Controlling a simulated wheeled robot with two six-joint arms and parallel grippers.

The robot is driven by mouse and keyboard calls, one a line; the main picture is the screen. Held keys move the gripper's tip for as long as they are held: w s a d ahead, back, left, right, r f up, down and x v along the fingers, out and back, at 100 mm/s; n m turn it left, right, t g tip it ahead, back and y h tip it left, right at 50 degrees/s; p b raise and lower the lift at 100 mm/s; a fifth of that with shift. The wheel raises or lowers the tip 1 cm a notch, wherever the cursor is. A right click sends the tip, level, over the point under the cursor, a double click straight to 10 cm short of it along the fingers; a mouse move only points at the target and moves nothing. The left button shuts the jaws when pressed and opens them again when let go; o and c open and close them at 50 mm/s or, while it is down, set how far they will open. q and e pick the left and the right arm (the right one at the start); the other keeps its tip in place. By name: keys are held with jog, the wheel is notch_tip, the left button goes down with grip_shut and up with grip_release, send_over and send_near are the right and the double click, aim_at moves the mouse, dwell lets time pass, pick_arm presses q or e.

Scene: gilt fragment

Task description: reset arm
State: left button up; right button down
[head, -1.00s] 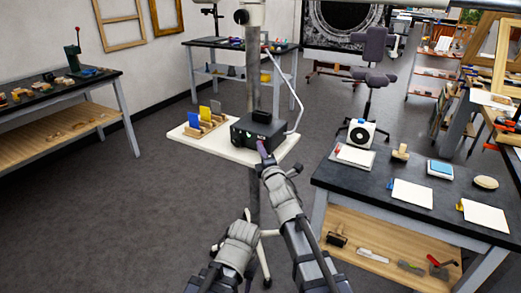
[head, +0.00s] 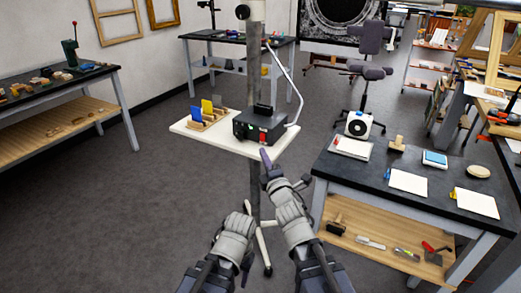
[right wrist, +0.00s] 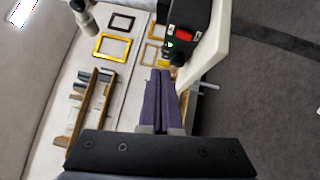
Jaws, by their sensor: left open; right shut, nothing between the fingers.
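My right gripper (head: 265,157) is shut and empty, its purple fingers together. It is just in front of and below the black box (head: 246,130) on the white stand shelf (head: 200,138), apart from the box. In the right wrist view the shut purple fingers (right wrist: 161,88) point up the picture, with the black box (right wrist: 200,18) with a red display and green light beyond them. My left gripper (head: 247,207) is lower, in front of the stand pole, open and clear of objects; its fingers are small and hard to make out.
The shelf also carries a rack with yellow and blue cards (head: 207,110). A dark workbench (head: 360,180) stands close at right, with white sheets and a small white device (head: 358,124). Another bench (head: 50,88) is at left. Grey floor (head: 110,200) between is clear.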

jog(key=shift+v, duration=0.8)
jog(key=shift+d+r, duration=0.1)
notch_tip(320, 180, down, 10)
jog(key=s+d+m+g+h, duration=0.1)
jog(key=d+m+g+h, duration=0.1)
jog(key=m+g+h, duration=0.45)
jog(key=s+d+f+m+g, duration=0.1)
jog(key=s+f+m+g, duration=0.8)
jog(key=s+f, duration=0.5)
jog(key=s+m+g, duration=0.3)
jog(key=s, duration=0.5)
notch_tip(320, 180, up, 14)
jog(key=p, duration=1.4)
jog(key=shift+s, duration=0.5)
